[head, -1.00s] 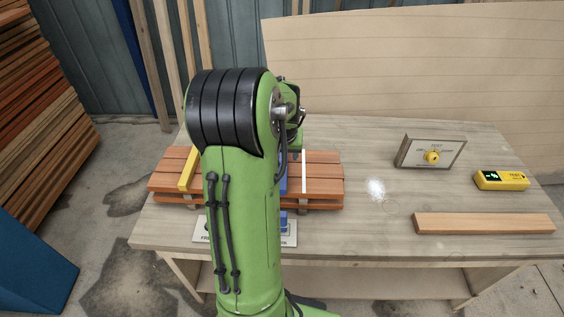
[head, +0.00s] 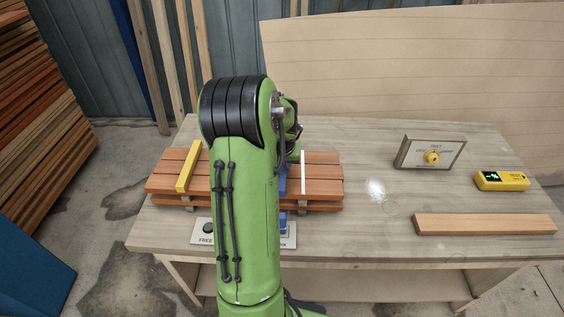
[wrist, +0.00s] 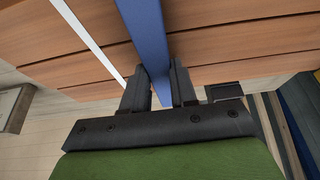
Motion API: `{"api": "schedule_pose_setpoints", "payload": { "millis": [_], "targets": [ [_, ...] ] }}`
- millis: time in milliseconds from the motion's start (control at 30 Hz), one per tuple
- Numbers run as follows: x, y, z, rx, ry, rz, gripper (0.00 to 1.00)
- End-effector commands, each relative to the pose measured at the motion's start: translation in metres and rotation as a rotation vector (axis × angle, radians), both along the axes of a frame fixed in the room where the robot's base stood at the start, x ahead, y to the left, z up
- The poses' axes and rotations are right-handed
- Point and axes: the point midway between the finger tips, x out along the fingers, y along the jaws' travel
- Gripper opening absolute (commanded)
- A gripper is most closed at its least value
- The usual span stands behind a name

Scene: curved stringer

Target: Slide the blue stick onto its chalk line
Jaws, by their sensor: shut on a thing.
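The blue stick (wrist: 148,40) lies across the reddish-brown boards, and my gripper (wrist: 156,82) is shut on it in the wrist view. In the head view my green arm hides most of the blue stick (head: 282,182) and my gripper. A white chalk line (wrist: 92,38) runs along the boards to the left of the stick in the wrist view, with a strip of bare board between them. In the head view the chalk line (head: 303,172) is just right of the stick. A yellow stick (head: 188,166) lies across the left part of the boards (head: 325,180).
A plate with a dark knob (head: 208,228) and partly hidden lettering sits at the table's front. The table between is clear.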

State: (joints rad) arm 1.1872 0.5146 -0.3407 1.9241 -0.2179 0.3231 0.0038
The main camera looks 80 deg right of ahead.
Motion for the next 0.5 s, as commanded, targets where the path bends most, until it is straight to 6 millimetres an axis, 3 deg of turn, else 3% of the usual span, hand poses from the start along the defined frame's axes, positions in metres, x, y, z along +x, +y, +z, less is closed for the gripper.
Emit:
{"api": "schedule_pose_setpoints", "payload": {
  "millis": [500],
  "targets": [
    [-0.027,-0.006,0.000,-0.001,0.000,-0.004,0.00]
  ]
}}
